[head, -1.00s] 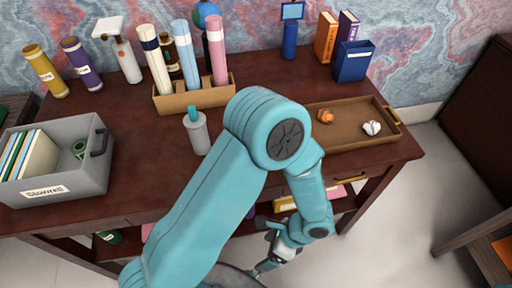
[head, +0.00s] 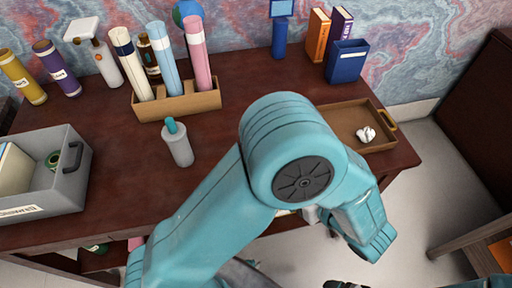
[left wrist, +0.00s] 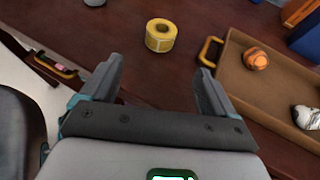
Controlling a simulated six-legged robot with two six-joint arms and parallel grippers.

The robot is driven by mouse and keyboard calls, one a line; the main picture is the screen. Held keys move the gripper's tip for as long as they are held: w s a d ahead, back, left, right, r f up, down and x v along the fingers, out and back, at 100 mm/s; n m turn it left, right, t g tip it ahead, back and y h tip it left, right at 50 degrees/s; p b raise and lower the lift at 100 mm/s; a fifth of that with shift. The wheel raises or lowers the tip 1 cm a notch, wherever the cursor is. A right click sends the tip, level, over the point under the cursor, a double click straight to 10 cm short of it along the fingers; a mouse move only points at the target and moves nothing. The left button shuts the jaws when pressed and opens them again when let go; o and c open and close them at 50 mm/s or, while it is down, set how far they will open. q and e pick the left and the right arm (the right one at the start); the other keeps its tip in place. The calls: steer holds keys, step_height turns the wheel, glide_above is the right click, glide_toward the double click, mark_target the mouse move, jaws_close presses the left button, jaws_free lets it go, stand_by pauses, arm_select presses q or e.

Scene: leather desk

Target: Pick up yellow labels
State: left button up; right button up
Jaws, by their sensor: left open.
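The yellow labels are a roll of yellow tape-like labels (left wrist: 160,35) standing on the dark red desk in the left wrist view. My left gripper (left wrist: 158,70) is open and empty, its two fingers apart. The roll lies beyond the fingertips, roughly centred between them and not touched. In the head view my left arm covers the roll and the left gripper. My right gripper is not seen clearly; only dark and teal slivers show at the bottom edge of the head view.
A brown tray (left wrist: 232,75) lies right of the roll, holding an orange object (left wrist: 256,59) and a white object (left wrist: 306,117). A grey bottle (head: 178,146), a holder with rolled tubes (head: 178,108) and a grey bin (head: 70,190) stand left of my arm. A blue box (head: 347,62) stands behind the tray.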

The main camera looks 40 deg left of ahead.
arm_select(q)
steer(key=x, duration=1)
steer(key=shift+a, duration=0.15)
steer(key=p+x, duration=0.1)
steer(key=x, duration=0.4)
steer(key=shift+w+a, duration=0.25)
steer(key=shift+a, duration=0.1)
steer(key=c, duration=1.2)
steer(key=shift+o, duration=0.2)
